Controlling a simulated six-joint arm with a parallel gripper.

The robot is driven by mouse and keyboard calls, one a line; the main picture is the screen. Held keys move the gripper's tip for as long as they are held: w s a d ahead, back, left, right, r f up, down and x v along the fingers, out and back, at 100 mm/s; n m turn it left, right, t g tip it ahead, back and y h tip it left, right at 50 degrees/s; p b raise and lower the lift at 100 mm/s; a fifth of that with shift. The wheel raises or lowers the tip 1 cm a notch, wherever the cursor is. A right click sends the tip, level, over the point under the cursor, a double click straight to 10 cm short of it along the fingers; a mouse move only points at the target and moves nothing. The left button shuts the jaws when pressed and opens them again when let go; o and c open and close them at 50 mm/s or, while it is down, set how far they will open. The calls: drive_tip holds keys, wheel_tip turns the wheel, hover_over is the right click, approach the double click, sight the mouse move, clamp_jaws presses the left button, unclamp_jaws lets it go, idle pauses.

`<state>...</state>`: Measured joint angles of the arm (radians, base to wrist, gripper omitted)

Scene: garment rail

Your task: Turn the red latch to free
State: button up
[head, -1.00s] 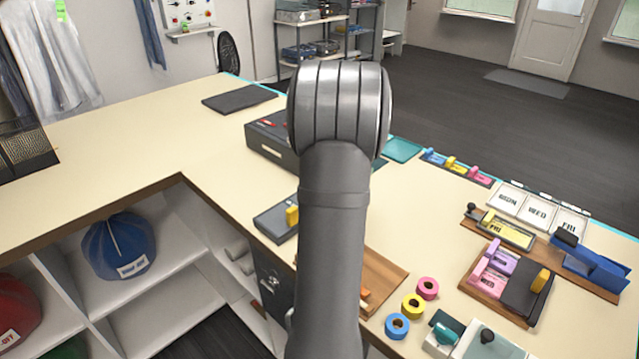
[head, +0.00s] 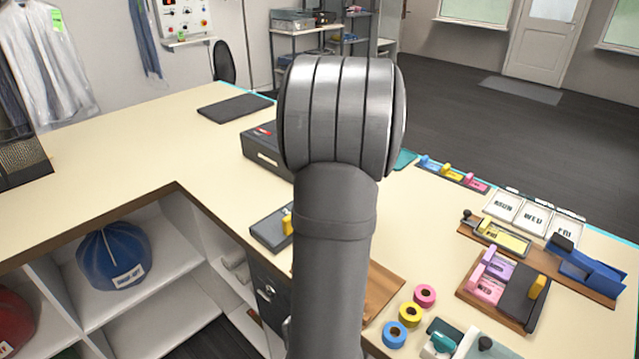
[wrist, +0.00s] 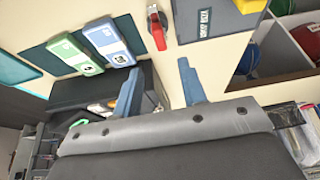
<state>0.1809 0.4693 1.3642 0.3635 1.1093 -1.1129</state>
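A red latch (wrist: 157,30) on a grey mount shows near the top middle of the wrist view, beside a grey plate (wrist: 214,20) with a label and a yellow block. My gripper (wrist: 160,88) has its two blue-grey fingers spread wide with nothing between them. The latch lies beyond the fingertips, apart from them. In the head view my arm covers the gripper, and I cannot make out the latch there. A grey unit with a yellow block (head: 287,224) shows left of my arm.
A dark box (head: 262,150) with a red mark stands behind my arm on the counter (head: 120,150). Green (wrist: 73,54) and blue (wrist: 108,41) tags lie left of the latch. Tape rolls (head: 410,315) and a card tray (head: 500,285) are to the right.

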drive_tip(key=v, duration=0.7)
drive_tip(key=shift+r, duration=0.2)
drive_tip(key=x, duration=1.7)
drive_tip(key=shift+f, duration=0.3)
drive_tip(key=shift+d+r, duration=0.1)
